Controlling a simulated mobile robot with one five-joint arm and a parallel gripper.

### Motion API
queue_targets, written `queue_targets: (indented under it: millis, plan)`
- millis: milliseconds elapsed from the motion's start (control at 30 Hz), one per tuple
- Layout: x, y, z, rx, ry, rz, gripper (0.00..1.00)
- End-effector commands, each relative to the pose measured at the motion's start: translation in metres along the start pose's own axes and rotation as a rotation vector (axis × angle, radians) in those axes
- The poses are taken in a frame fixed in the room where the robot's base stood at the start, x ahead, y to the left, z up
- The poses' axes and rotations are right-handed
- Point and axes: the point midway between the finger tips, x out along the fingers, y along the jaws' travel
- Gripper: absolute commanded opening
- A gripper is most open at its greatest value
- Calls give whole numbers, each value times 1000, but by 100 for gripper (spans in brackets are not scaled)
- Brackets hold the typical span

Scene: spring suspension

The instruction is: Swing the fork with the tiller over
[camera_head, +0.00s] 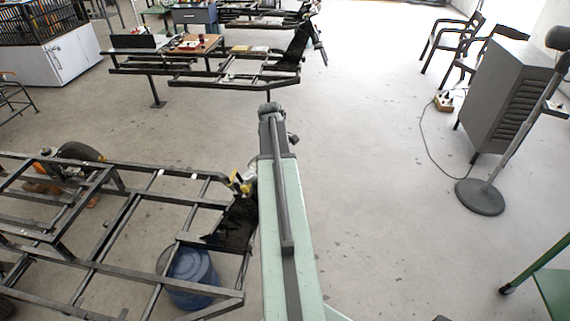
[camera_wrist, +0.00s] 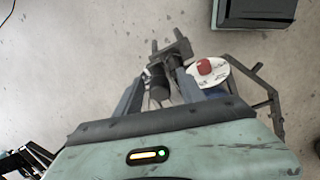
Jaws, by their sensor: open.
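My gripper (camera_wrist: 161,88) shows in the wrist view as two blue-grey fingers reaching out from the mint-green housing, apart from each other. A dark pronged metal piece (camera_wrist: 174,50) lies just past the fingers; I cannot tell whether it is the fork or tiller, or whether they touch it. In the head view, the frame (camera_head: 110,225) at the lower left has a black plate and a yellow-and-grey fitting (camera_head: 242,182) at its right end, beside my arm. The gripper's fingers cannot be made out there. No fork or tiller can be clearly identified.
A white disc with a red knob (camera_wrist: 205,68) and a dark tube frame (camera_wrist: 262,92) are right of the fingers. In the head view, a blue drum (camera_head: 190,272) is under the frame. A grey cabinet (camera_head: 500,88) and a stand (camera_head: 480,197) are at right. Floor ahead is clear.

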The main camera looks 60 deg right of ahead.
Motion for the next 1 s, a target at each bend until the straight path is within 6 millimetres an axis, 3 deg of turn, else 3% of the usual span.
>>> queue_targets:
  millis: [167,600,1000]
  plan:
    - [-8,0,0,0,1,0,46]
    - [-79,1,-2,-2,0,0,46]
    - [-78,0,-4,-1,0,0,46]
